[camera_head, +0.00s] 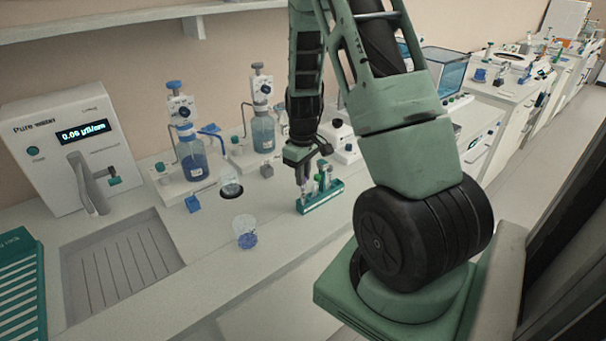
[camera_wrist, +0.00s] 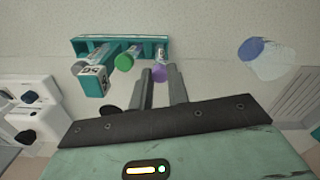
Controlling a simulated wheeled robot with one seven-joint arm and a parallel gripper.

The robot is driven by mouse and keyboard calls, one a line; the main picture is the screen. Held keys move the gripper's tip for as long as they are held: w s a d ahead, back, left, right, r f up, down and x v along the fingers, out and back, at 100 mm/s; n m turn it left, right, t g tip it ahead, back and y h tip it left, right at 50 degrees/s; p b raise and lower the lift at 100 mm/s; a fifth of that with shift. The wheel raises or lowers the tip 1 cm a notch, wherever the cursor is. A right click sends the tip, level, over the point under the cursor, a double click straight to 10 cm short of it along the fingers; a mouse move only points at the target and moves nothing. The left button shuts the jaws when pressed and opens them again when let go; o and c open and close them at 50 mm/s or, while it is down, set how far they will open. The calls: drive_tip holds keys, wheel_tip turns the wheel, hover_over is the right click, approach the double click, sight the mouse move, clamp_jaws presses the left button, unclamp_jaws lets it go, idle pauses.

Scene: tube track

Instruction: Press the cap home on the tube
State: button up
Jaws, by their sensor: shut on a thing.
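A teal tube rack (camera_head: 320,197) stands on the bench; it also shows at the top of the wrist view (camera_wrist: 90,45). My gripper (camera_head: 302,180) points down over the rack's left end in the head view. In the wrist view its two fingers (camera_wrist: 161,76) are shut on a purple cap (camera_wrist: 160,74). A tube with a pale label (camera_wrist: 161,53) stands in the rack in line with the cap. The fingers hide part of the join, so I cannot tell how far the cap sits on the tube. A green-capped tube (camera_wrist: 124,62) stands beside it.
A beaker with blue contents (camera_head: 246,232) stands left of the rack, near the bench front. A teal labelled block (camera_wrist: 93,81) rises close by the green cap. Dispenser bottles (camera_head: 193,155) stand behind. A sink (camera_head: 120,260) lies left. Bench in front of the rack is clear.

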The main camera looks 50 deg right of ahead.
drive_tip(key=shift+f, duration=0.3)
idle(0.4)
drive_tip(key=o, duration=0.8)
drive_tip(key=shift+r, duration=0.1)
wheel_tip(320, 180, up, 17)
drive_tip(key=b, duration=0.3)
drive_tip(key=shift+r, duration=0.15)
idle(0.7)
